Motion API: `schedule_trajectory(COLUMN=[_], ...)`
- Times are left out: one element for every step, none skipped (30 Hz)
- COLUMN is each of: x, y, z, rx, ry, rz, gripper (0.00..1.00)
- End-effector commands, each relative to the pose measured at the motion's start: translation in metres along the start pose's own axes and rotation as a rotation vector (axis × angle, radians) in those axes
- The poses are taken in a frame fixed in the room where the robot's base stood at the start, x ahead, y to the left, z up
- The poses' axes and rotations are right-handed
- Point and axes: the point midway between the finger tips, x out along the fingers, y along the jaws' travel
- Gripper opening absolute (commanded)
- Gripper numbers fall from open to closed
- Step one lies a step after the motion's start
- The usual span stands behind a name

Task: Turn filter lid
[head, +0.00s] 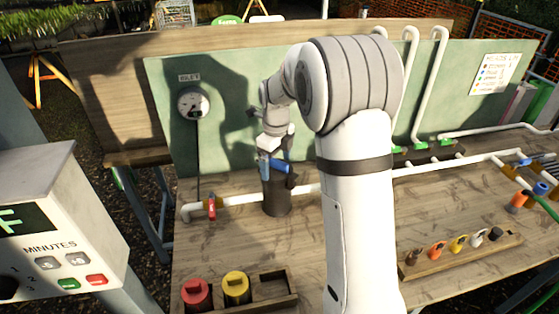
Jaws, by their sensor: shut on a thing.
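The filter is a dark upright cylinder (277,196) on the workbench, in line with a white pipe. A blue lid (281,167) is at its top. My gripper (271,160) comes down from above and is shut on the blue lid. The fingers and the far side of the lid are small and partly hidden, so the exact grip on it is hard to see.
A red-handled valve (212,208) sits on the white pipe (240,200) left of the filter. A round gauge (193,103) is on the green back panel. Red (196,294) and yellow (236,288) canisters stand in front, and a wooden rack (462,256) is at right.

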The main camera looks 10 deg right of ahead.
Motion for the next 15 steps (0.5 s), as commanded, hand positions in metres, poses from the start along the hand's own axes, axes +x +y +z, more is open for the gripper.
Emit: schedule_trajectory(x=[-0.0002, -0.0003, -0.0003, -0.0003, -0.0003, -0.0004, -0.0004, -0.0004, -0.0005, -0.0005, -0.0005, -0.0005, -0.0005, -0.0005, -0.0004], y=[-0.0001, -0.0001, -0.0001, -0.0001, -0.0001, -0.0001, -0.0001, -0.0001, -0.0001, -0.0001, -0.0001, -0.0001, -0.0001, -0.0001, -0.0001], z=[0.0000, 0.0000, 0.0000, 0.0000, 0.0000, 0.0000, 0.0000, 0.0000, 0.0000, 0.0000, 0.0000, -0.0001, -0.0001, -0.0001, -0.0001], rx=[0.000, 0.000, 0.000, -0.001, -0.007, -0.023, -0.045, -0.073, -0.120, -0.158, -0.198, -0.249, -0.284, -0.317, -0.354], ry=[0.000, 0.000, 0.000, 0.000, 0.000, 0.000, 0.000, 0.000, 0.000, 0.000, 0.000, 0.000, 0.000, 0.000, 0.000], rz=[0.000, 0.000, 0.000, 0.000, 0.000, 0.000, 0.000, 0.000, 0.000, 0.000, 0.000, 0.000, 0.000, 0.000, 0.000], gripper=[0.66, 0.64, 0.62, 0.62, 0.62, 0.62, 0.62, 0.62, 0.62, 0.62, 0.62, 0.62, 0.62, 0.62, 0.62])
